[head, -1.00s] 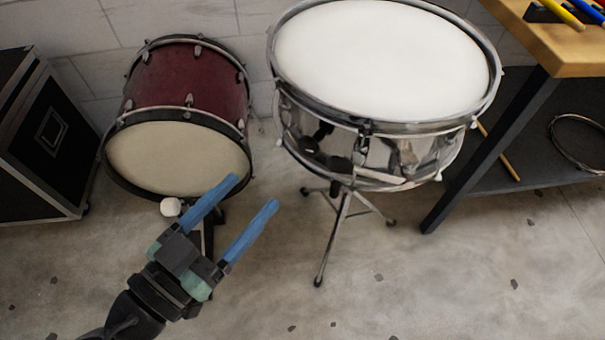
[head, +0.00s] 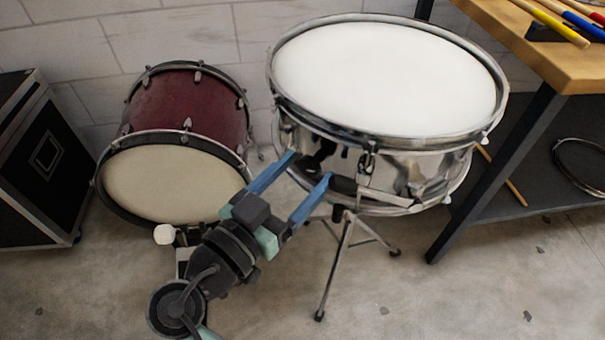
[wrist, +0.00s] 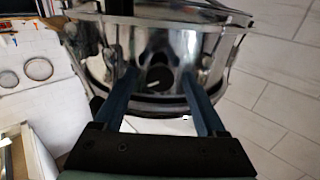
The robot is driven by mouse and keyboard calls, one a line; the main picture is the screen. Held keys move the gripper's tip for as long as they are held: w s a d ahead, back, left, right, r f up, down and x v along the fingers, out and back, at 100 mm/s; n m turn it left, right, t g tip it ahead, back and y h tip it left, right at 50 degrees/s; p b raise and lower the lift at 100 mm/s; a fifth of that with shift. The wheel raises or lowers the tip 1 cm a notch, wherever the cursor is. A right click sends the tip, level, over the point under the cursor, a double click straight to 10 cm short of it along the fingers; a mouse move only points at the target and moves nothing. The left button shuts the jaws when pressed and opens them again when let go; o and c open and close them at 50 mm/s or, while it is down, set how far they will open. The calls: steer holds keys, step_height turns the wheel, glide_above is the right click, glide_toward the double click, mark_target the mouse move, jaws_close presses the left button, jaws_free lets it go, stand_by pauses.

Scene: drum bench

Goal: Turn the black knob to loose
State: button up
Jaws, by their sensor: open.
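The black knob (wrist: 159,78) sits on the chrome shell of the snare drum, seen in the wrist view between my two fingers. It is round with a pale pointer line lying nearly level. My gripper (head: 312,166) has two blue fingers, open and apart, pointing at the side of the snare drum (head: 390,80). In the wrist view my gripper (wrist: 160,90) has nothing between its fingers, and the knob appears beyond them. In the head view the knob cannot be told clearly from dark reflections on the shell.
The snare drum stands on a metal tripod stand (head: 335,265). A red bass drum (head: 185,105) with a white-headed beater (head: 164,234) is at the left. A black case (head: 45,160) stands far left. A wooden-topped bench (head: 570,75) with sticks is at the right.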

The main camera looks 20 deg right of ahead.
steer(key=shift+w+d, duration=0.1)
steer(key=shift+d, duration=0.05)
steer(key=shift+c, duration=0.2)
jaws_close()
